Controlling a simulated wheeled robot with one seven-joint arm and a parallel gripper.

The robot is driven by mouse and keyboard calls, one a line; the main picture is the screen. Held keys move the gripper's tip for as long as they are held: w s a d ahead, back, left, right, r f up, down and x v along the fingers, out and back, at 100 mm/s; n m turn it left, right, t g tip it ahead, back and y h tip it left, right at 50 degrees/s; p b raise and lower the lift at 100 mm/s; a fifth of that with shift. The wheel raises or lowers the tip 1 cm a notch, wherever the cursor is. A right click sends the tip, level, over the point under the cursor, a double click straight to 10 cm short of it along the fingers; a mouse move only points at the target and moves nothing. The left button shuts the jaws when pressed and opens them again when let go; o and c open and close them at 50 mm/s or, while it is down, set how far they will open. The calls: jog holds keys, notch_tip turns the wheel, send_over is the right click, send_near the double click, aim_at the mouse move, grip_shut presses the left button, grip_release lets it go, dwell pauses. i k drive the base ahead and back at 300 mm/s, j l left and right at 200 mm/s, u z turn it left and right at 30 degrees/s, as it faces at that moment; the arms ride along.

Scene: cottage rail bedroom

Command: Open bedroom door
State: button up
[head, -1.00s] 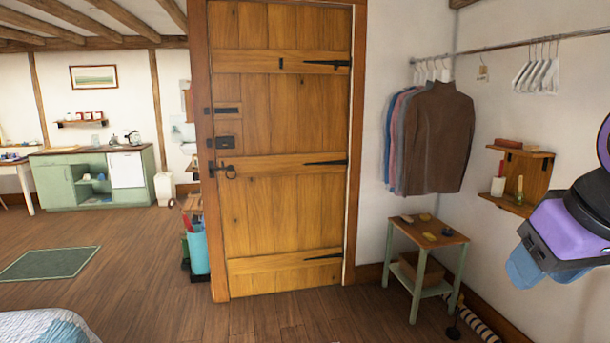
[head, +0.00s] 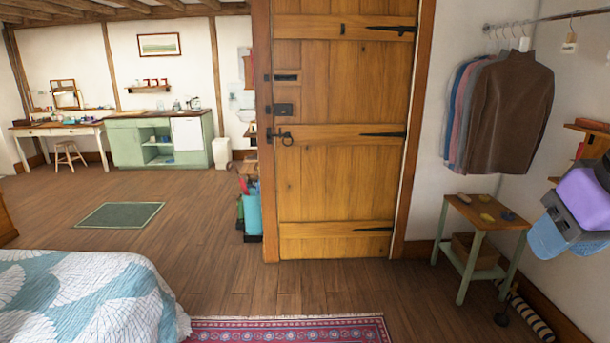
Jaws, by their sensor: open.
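The wooden plank door (head: 342,190) stands in the middle of the head view and looks shut in its wooden frame (head: 412,150). Black strap hinges (head: 384,134) are on its right side. A black ring handle (head: 286,139) with a latch sits on its left side, below a dark lock box (head: 283,109). My gripper (head: 570,243), purple and black with blue ends, is at the right edge, partly cut off. It is open, with nothing seen between its ends, and is well apart from the door.
A small side table (head: 484,212) and hanging clothes (head: 500,115) are right of the door. A bed (head: 85,295) fills the lower left. A patterned rug (head: 290,330) lies in front. A blue bin (head: 253,212) stands left of the frame. Bare floor lies before the door.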

aim_at(346, 105)
jog(key=i+j, duration=0.2)
jog(key=i, duration=0.3)
jog(key=i+j, duration=0.2)
jog(key=i, duration=0.3)
jog(key=i+j, duration=0.15)
jog(key=i, duration=0.35)
jog(key=i+j, duration=0.2)
jog(key=i, duration=0.3)
jog(key=i+j, duration=0.2)
jog(key=i, duration=0.3)
jog(key=i+j, duration=0.2)
jog(key=i, duration=0.25)
jog(key=i+j, duration=0.2)
jog(key=i, duration=0.3)
jog(key=i+j, duration=0.2)
jog(key=i, duration=0.3)
